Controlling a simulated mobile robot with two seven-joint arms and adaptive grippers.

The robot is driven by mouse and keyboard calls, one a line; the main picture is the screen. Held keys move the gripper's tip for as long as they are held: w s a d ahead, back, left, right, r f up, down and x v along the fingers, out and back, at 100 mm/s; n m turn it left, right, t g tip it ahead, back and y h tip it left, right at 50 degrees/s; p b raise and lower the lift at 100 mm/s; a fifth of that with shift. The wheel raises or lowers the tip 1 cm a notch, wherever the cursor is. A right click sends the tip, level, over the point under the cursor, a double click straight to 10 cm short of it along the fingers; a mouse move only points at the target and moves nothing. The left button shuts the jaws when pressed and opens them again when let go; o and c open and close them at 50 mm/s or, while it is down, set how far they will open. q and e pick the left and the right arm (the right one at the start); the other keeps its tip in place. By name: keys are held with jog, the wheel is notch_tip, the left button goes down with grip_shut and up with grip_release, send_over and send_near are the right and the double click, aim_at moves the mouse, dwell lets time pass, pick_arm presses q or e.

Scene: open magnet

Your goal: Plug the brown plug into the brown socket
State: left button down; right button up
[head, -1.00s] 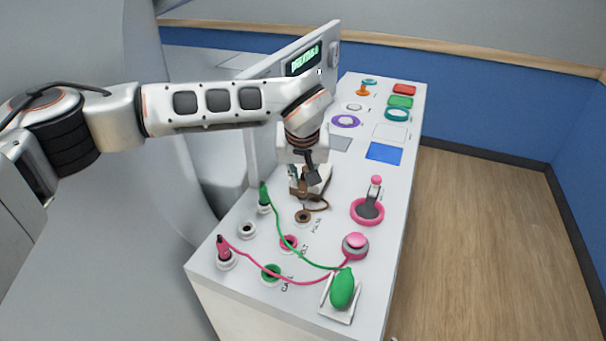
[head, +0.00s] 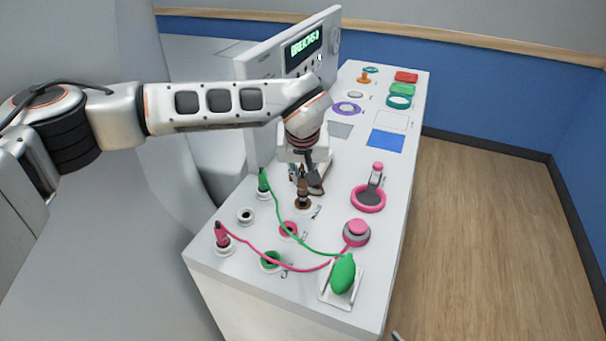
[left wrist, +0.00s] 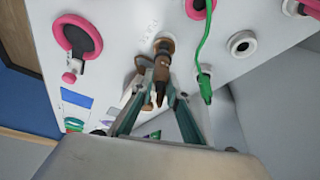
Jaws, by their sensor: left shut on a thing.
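The brown plug (head: 303,188) is upright in the head view, with its lower end at the brown socket (head: 303,205). In the left wrist view the plug (left wrist: 161,70) lines up with the brown socket ring (left wrist: 164,45) and meets it. How deep it sits I cannot tell. My left gripper (head: 306,178) is shut on the plug from behind; its fingers show in the left wrist view (left wrist: 156,94) on both sides of the plug. The brown cord is mostly hidden behind the plug and fingers.
A green plug (head: 263,182) and a pink plug (head: 222,236) stand nearby, their cords crossing the white panel. Pink (head: 289,231) and green (head: 270,262) sockets lie in front. A pink ring (head: 368,198) is right. An upright display (head: 305,45) stands behind the arm.

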pick_arm(q)
jog(key=shift+f, duration=0.6)
jog(key=shift+f+b, duration=0.5)
jog(key=shift+f, duration=0.25)
dwell(0.3)
jog(key=c, duration=1.9)
grip_release()
